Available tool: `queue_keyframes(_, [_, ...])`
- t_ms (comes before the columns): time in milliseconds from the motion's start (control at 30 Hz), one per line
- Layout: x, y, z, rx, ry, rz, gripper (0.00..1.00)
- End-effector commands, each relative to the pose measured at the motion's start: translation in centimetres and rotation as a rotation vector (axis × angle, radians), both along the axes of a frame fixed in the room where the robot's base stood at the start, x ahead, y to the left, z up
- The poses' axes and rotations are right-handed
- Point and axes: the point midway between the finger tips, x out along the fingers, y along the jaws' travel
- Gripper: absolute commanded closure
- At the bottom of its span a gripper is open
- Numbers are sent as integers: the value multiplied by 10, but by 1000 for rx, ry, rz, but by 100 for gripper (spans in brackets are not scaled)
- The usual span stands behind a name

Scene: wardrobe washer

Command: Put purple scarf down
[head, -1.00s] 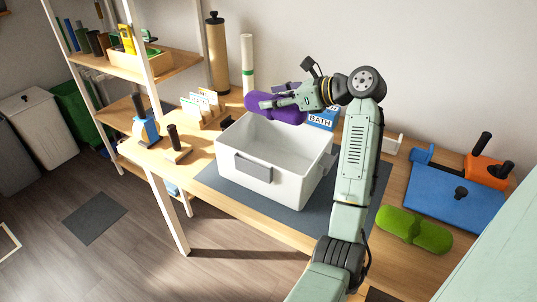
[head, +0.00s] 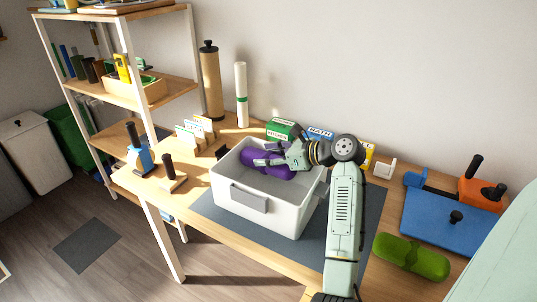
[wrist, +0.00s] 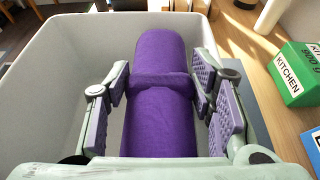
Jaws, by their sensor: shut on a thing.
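The purple scarf (head: 275,168) is a rolled bundle, pinched in at its middle. My gripper (head: 268,158) is shut on it and holds it inside the white bin (head: 235,208), near the back wall. In the wrist view the scarf (wrist: 160,100) lies lengthwise between the two fingers of my gripper (wrist: 158,88), with the bin's grey inside (wrist: 60,90) around it. Whether the scarf touches the bin floor cannot be told.
The bin stands on a dark mat (head: 320,225) on the wooden table. A green KITCHEN box (head: 281,128) and a blue BATH box (head: 320,133) stand behind it. A green roll (head: 410,257) lies to the right. A shelf unit (head: 150,90) stands at the left.

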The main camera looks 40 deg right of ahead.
Motion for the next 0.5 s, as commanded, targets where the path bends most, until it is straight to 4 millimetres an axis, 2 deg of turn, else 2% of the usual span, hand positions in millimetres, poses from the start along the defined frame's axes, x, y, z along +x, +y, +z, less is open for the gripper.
queue_keyframes(200, [0, 0, 1, -1, -4, 0, 89])
queue_keyframes(500, [0, 0, -8, 0, -2, -1, 89])
